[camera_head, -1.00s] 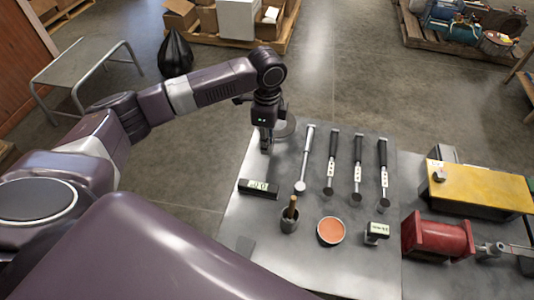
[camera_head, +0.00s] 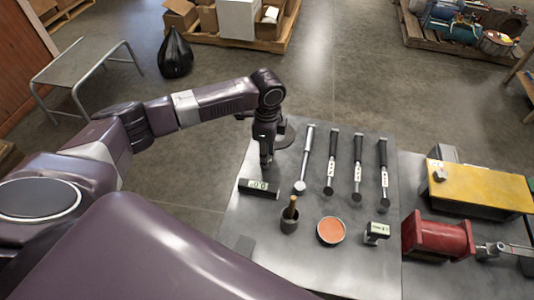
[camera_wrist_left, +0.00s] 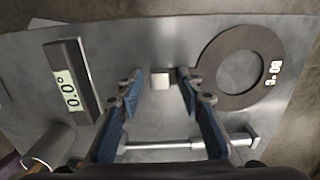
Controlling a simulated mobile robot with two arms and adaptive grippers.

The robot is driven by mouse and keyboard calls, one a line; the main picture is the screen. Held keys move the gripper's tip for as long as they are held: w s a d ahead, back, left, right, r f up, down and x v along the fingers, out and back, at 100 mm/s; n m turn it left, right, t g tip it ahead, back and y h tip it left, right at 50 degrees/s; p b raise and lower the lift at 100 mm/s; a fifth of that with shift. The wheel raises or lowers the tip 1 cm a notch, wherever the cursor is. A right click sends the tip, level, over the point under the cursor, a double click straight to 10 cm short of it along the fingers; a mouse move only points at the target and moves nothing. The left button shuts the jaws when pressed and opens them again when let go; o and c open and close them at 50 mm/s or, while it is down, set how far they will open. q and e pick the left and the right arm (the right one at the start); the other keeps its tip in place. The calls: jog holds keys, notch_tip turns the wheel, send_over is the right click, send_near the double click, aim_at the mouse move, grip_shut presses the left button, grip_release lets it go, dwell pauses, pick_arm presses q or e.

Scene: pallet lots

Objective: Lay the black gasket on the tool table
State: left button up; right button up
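The black gasket (camera_wrist_left: 213,71) is a flat dark ring with pale markings, at the right of the left wrist view. It lies flat on the grey tool table (camera_wrist_left: 160,30). In the head view the gasket (camera_head: 287,136) is at the table's far left corner, partly hidden by my left gripper. My left gripper (camera_wrist_left: 160,88) is open, its blue-padded fingers apart. A small white block (camera_wrist_left: 160,82) shows between the fingertips, with a short dark piece beside it reaching toward the ring. I cannot tell whether either touches a finger. My right gripper is in neither view.
A digital angle gauge (camera_head: 258,188) stands near the gripper. A long metal tool (camera_head: 306,160) and several black-handled tools (camera_head: 357,165) lie to the right. A cup with a brush (camera_head: 289,215), an orange tin (camera_head: 331,231) and a red vise (camera_head: 437,238) are nearer.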

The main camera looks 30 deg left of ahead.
pick_arm(q)
jog(key=shift+r, duration=0.1)
notch_tip(320, 180, up, 12)
dwell(0.5)
